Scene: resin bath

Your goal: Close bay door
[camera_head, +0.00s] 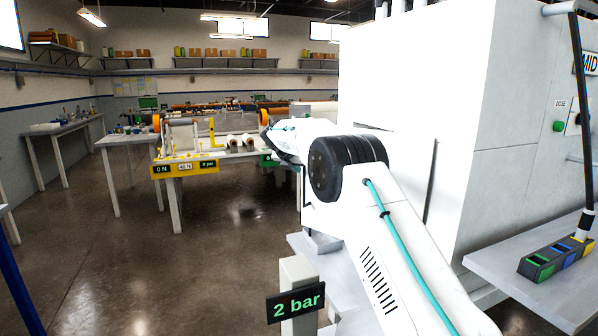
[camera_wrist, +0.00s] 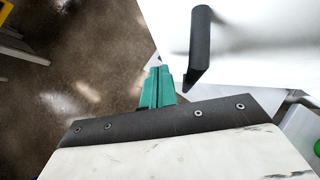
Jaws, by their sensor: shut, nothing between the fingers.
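A large white cabinet (camera_head: 385,85) stands at the right of the head view. A long dark upright bar (camera_head: 430,182) shows on its side. In the wrist view, a black bar handle (camera_wrist: 200,45) stands out from a white panel (camera_wrist: 260,40), which looks like the bay door. I cannot tell how far the door is open. My gripper (camera_wrist: 159,72) has teal fingers, shut and empty, just left of and below the handle, with no clear contact. In the head view my arm hides the lower part of the cabinet front, and the fingers do not show clearly.
A "2 bar" display (camera_head: 295,302) stands on a post near my arm. A grey shelf (camera_head: 500,268) at the right holds a black block with coloured slots (camera_head: 555,257). A bench with rollers and a yellow front (camera_head: 185,167) is at the left. The floor (camera_head: 150,250) between is clear.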

